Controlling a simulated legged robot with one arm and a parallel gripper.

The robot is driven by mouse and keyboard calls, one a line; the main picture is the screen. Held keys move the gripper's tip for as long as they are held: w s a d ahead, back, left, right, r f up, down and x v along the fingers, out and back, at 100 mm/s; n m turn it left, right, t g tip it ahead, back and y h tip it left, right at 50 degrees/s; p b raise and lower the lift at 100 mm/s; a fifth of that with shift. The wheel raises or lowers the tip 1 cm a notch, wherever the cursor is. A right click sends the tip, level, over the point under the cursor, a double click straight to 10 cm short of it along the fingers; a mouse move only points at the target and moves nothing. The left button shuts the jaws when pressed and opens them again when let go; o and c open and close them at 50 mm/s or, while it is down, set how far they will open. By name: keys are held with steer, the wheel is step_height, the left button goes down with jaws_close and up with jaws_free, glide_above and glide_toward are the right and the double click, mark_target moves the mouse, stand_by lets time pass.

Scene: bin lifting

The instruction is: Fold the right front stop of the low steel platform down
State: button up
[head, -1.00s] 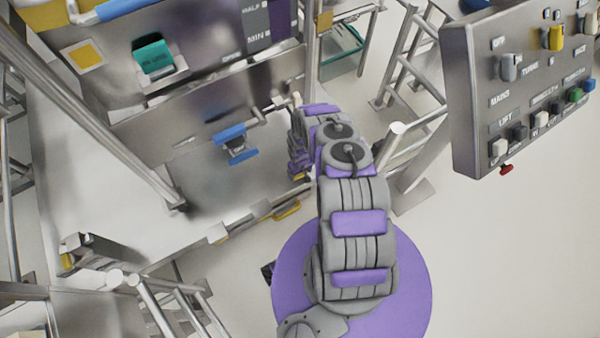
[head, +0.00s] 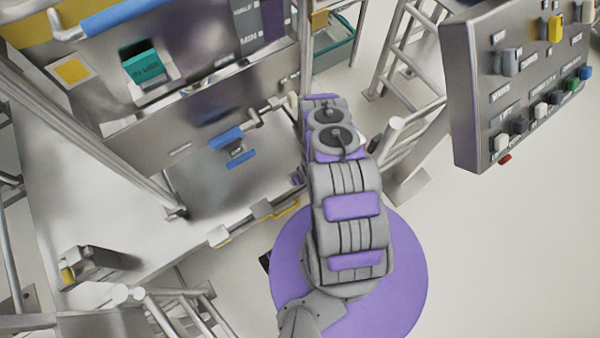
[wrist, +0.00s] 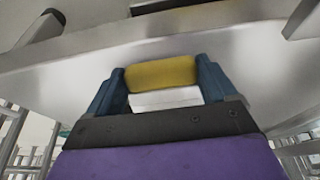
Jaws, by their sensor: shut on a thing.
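The low steel platform (head: 130,240) lies at the left and middle of the head view. A front stop with a yellow mark (head: 92,262) stands up at its left front corner. In the wrist view, my gripper (wrist: 163,72) has its two blue fingers against the ends of a yellow grip (wrist: 163,76), with a white surface just below it. This grip appears to belong to the right front stop, at the edge of a steel surface. In the head view, my arm hides the gripper and the right front stop, so the stop's tilt cannot be told.
A control panel (head: 475,90) hangs at the right. Frames and rails flank the platform; floor at lower right is clear.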

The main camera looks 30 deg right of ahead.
steer(key=shift+s+d+f+t, duration=0.1)
steer(key=shift+s+f+t, duration=0.05)
steer(key=shift+s+t, duration=0.25)
steer(key=o, duration=1.3)
steer(key=p+v, duration=0.5)
steer(key=v, duration=1.2)
steer(key=shift+s, duration=0.1)
steer(key=shift+r, duration=0.25)
